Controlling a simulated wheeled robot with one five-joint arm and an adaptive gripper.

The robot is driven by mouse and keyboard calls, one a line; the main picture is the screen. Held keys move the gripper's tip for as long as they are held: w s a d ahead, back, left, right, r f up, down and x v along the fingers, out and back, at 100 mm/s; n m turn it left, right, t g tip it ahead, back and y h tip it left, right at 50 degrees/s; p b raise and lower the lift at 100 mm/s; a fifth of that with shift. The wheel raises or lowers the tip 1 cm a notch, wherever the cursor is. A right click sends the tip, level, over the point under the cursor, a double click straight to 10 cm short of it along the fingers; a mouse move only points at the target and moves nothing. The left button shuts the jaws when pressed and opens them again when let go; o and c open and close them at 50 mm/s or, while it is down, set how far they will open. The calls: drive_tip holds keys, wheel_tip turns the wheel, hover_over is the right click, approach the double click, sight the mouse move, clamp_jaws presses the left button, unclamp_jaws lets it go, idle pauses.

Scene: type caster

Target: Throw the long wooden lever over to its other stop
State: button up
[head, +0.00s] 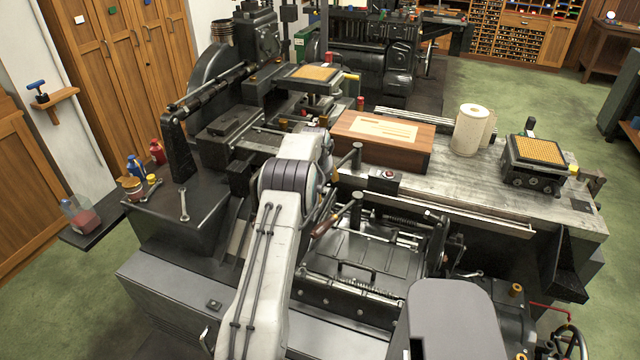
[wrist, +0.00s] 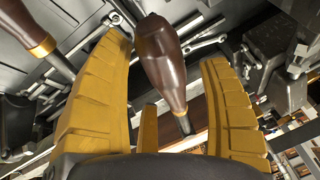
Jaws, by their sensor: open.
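A dark brown wooden lever handle (wrist: 160,50) shows in the wrist view between the two yellow fingers of my gripper (wrist: 166,56). The fingers are open, with a gap on each side of the handle; I see no contact. A second wooden handle with a brass collar (wrist: 38,42) lies left of the fingers. In the head view, a brown handle (head: 325,223) on a metal rod shows just right of my arm. I cannot tell for sure which handle is the long lever.
A rod with a round end (head: 357,152) stands close behind the handle. Small bottles stand at the left.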

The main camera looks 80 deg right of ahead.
drive_tip(key=shift+c, duration=0.4)
drive_tip(key=c, duration=1.2)
